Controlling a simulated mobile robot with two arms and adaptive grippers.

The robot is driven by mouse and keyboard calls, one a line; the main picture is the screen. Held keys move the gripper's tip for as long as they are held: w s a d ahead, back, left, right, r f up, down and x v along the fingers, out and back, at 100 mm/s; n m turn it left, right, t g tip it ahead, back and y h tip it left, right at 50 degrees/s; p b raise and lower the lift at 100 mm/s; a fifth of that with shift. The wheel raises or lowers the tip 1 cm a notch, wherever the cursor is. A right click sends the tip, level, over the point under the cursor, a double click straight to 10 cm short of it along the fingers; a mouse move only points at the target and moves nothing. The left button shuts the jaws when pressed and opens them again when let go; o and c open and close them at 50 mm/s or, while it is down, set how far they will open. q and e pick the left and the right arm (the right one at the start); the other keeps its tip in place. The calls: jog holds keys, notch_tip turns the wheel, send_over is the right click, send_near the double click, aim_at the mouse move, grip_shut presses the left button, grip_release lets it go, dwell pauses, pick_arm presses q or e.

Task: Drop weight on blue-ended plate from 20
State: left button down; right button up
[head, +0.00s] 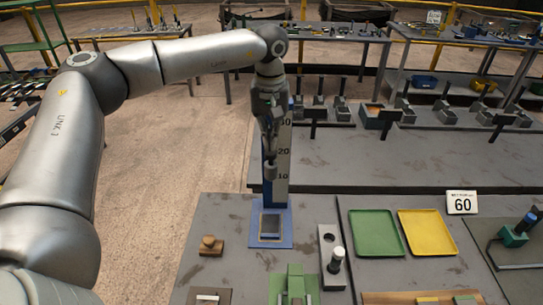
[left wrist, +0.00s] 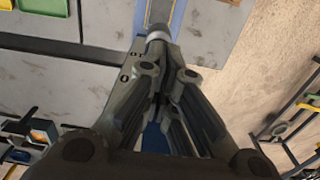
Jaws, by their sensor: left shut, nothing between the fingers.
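My left gripper (head: 269,150) points down in front of the upright scale (head: 283,150), which has a white face marked 10, 20 and 30 and a blue edge. It is shut, with nothing seen gripped between its fingers. A small grey cylinder, perhaps the weight (head: 271,171), shows just below the fingertips, between the 10 and 20 marks in the picture; it also shows past the fingers in the left wrist view (left wrist: 157,34). I cannot tell whether it touches them. Below stands a dark plate (head: 270,226) on a blue base (head: 284,242). My right gripper is out of view.
A grey block (head: 327,238) with a dark, white-topped cylinder (head: 336,260) stands right of the blue base. A brown knobbed piece (head: 209,244) lies left. Green (head: 375,233) and yellow (head: 427,232) trays and a "60" sign (head: 461,203) are farther right.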

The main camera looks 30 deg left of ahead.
aim_at(271, 160)
pick_arm(q)
jog(key=shift+f, duration=0.1)
dwell(0.3)
jog(key=shift+f+b, duration=0.95)
jog(key=shift+f, duration=0.5)
